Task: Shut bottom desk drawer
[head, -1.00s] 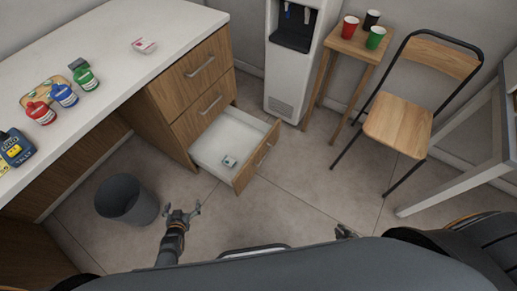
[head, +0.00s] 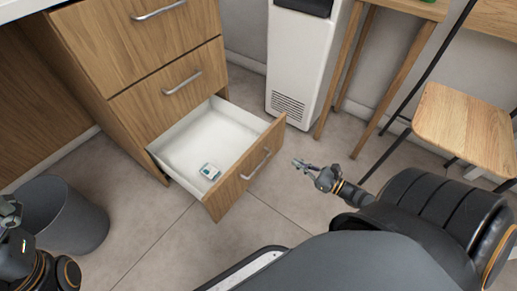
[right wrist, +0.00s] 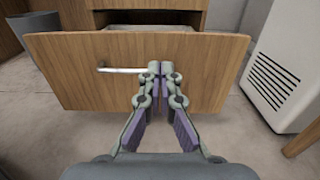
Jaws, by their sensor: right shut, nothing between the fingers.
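The bottom desk drawer (head: 247,172) is pulled out of the wooden desk unit, its white inside showing. Its wooden front (right wrist: 75,75) with a silver bar handle (right wrist: 120,70) fills much of the right wrist view. My right gripper (head: 298,163) is shut and empty, to the right of the drawer front and apart from it in the head view. In the right wrist view its closed fingertips (right wrist: 160,68) overlap the front near the handle's right end; contact cannot be told there. My left gripper (head: 10,212) is partly cut off at the left edge; its finger state is unclear.
A small white-and-teal box (head: 210,171) lies in the drawer. Two shut drawers (head: 172,88) are above. A grey bin (head: 68,215) stands at left, a white water dispenser (head: 302,70) behind, a wooden chair (head: 465,125) at right. Floor before the drawer is clear.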

